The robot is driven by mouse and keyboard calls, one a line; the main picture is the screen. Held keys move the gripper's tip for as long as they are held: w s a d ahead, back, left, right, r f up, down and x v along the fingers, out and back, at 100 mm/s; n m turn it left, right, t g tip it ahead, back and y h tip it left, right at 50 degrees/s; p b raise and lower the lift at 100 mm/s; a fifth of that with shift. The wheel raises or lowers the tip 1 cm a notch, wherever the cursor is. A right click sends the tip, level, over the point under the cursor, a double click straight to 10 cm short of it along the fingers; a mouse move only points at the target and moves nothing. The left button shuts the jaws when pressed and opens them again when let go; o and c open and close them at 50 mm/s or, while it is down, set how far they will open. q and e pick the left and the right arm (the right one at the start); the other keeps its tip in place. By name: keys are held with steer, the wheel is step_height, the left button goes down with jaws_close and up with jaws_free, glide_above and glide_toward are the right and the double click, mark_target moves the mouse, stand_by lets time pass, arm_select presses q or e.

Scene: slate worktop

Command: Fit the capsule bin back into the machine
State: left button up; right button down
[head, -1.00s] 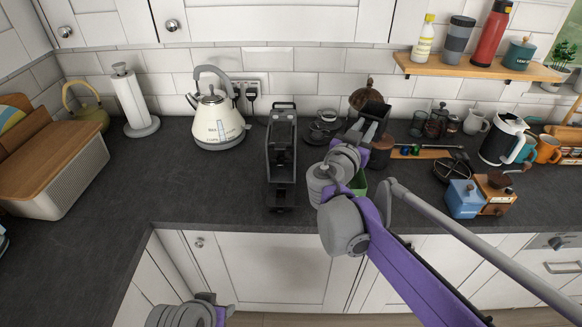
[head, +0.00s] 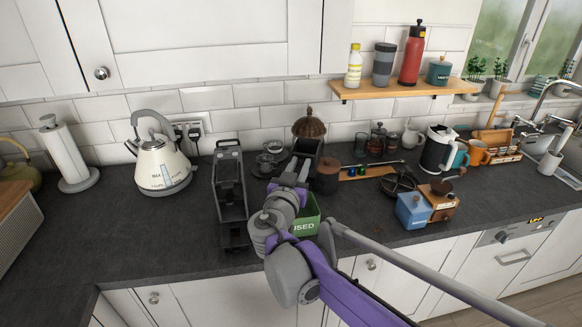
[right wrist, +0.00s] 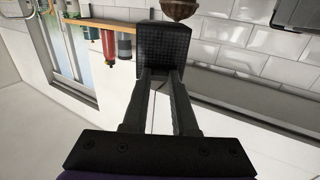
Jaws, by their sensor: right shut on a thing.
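The black capsule bin (head: 306,148) is held up in my right gripper (head: 293,172). In the right wrist view the bin (right wrist: 163,45) sits between the fingertips of the right gripper (right wrist: 161,74), its dark textured face towards the camera. The machine (head: 230,190) is a tall, narrow dark frame with an open front, standing on the worktop to the left of the bin. The bin is apart from the machine. My left gripper is out of view.
A green container marked USED (head: 305,218) stands partly behind my right arm. A cream kettle (head: 160,165) is left of the machine. Glass cups (head: 268,160) and a brown canister (head: 328,175) are near the bin. The worktop (head: 115,225) is clear at the front left.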

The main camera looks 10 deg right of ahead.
steer(key=s+a+f+n+t+y+b, duration=0.2)
steer(key=s+a+f+n+y+b, duration=0.5)
steer(key=s+a+f, duration=1)
steer(key=shift+m+y, duration=0.5)
steer(key=shift+m, duration=0.4)
steer(key=w, duration=1)
steer(key=w+a, duration=0.1)
steer(key=w, duration=0.5)
steer(key=shift+a+f+b, duration=0.1)
steer(key=shift+b, duration=0.3)
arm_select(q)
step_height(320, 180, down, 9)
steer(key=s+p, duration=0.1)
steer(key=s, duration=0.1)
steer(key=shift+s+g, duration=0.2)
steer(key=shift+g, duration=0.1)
arm_select(e)
steer(key=shift+w, duration=1.9)
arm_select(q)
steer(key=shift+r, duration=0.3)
arm_select(e)
steer(key=shift+w+a+f, duration=0.1)
steer(key=shift+w+f, duration=0.05)
steer(key=shift+w, duration=0.15)
arm_select(q)
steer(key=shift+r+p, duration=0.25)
steer(key=shift+p, duration=0.2)
arm_select(e)
steer(key=c, duration=0.6)
jaws_free()
